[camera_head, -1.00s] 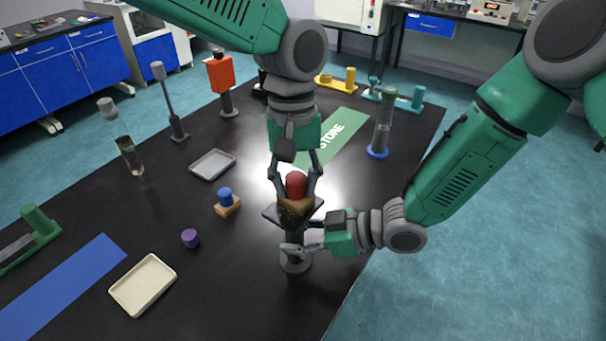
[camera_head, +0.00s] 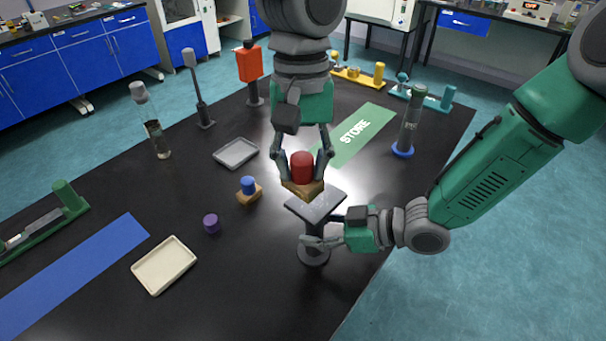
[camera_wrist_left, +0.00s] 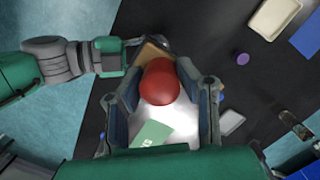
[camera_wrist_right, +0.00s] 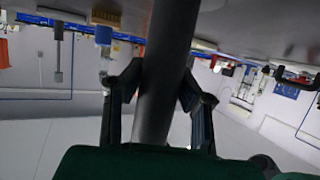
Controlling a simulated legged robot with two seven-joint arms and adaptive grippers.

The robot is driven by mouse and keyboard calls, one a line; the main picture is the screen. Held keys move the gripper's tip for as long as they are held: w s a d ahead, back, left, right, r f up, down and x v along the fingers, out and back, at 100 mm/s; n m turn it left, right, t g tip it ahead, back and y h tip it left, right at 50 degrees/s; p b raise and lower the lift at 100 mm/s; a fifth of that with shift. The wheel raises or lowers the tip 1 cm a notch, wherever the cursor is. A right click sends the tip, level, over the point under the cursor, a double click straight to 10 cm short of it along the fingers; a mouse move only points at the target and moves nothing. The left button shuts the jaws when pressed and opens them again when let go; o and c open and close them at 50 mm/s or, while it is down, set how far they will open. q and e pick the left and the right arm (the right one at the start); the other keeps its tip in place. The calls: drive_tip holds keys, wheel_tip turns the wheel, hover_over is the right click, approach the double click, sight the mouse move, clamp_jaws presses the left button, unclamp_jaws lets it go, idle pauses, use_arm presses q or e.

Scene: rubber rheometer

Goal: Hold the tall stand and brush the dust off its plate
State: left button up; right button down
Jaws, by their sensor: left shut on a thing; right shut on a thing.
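The tall stand (camera_head: 314,256) is upright on the black table, with a square grey plate (camera_head: 320,206) on top. My right gripper (camera_head: 318,241) is shut on its post below the plate; the post (camera_wrist_right: 166,75) also runs between the fingers in the right wrist view. My left gripper (camera_head: 303,180) is shut on the red handle (camera_head: 301,166) of a brush with a wooden block (camera_head: 306,189). The brush is at the plate's back-left edge; I cannot tell whether it touches. The plate's visible top looks light grey, with no clear dust. The left wrist view shows the red handle (camera_wrist_left: 160,82) between the fingers.
A smaller blue-topped wooden block (camera_head: 249,192), purple cap (camera_head: 211,223), cream tray (camera_head: 164,266) and grey tray (camera_head: 236,153) lie to the left. The table's right edge is close to the stand.

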use_arm(q)
drive_tip(key=shift+r, duration=1.35)
